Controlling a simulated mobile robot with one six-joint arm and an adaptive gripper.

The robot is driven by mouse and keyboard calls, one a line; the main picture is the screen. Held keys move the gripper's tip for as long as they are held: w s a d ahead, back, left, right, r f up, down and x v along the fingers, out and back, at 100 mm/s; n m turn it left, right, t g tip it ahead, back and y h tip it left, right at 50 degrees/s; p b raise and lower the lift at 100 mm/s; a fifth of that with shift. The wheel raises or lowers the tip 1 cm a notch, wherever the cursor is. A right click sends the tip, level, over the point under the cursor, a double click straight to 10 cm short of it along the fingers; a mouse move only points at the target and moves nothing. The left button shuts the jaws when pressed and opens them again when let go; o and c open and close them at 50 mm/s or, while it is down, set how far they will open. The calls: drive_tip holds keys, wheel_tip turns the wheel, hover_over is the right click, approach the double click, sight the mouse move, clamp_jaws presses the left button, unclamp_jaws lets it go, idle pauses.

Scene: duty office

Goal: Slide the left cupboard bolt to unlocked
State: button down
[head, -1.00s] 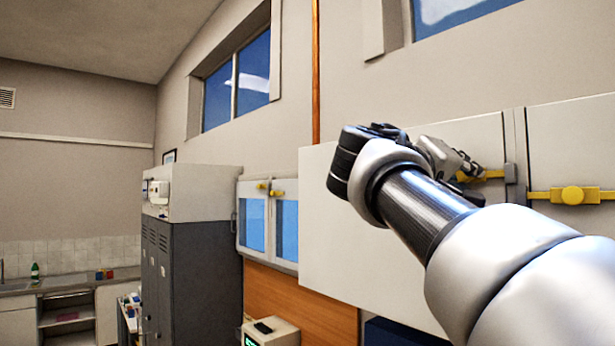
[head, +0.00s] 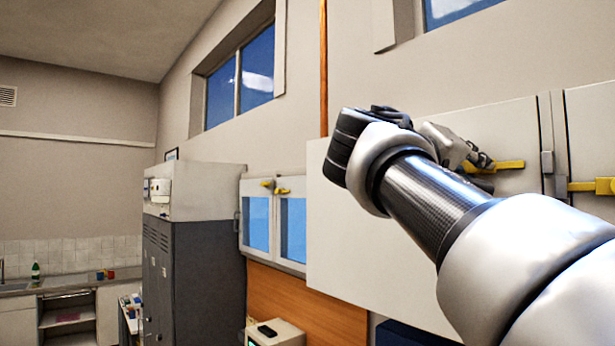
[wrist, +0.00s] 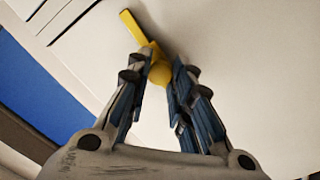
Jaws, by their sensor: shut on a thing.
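The yellow left bolt (head: 508,165) lies on the white cupboard door near its right edge. Its bar end shows to the right of my gripper (head: 476,162), with a gap between that end and the grey catch (head: 547,162) on the door's edge. In the wrist view, my gripper (wrist: 162,80) is shut on the bolt's round yellow knob (wrist: 159,73), one finger on each side. The bar (wrist: 136,30) runs up and left from the knob. My gripper hides the rest of the bolt in the head view.
A second yellow bolt (head: 602,186) is on the door to the right, cut off by the picture edge. A small glass-fronted cabinet (head: 272,177) with yellow fittings hangs further left, beyond a grey locker (head: 200,270).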

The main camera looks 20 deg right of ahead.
drive_tip(key=shift+r+t, duration=0.15)
drive_tip(key=shift+t, duration=0.15)
drive_tip(key=c, duration=1.8)
unclamp_jaws()
drive_tip(key=shift+w+a, duration=0.1)
drive_tip(key=shift+o, duration=0.7)
drive_tip(key=shift+w+a, duration=0.1)
drive_tip(key=shift+w, duration=0.05)
drive_tip(key=shift+o, duration=1.3)
drive_tip(key=shift+s, duration=0.2)
drive_tip(key=shift+w, duration=0.1)
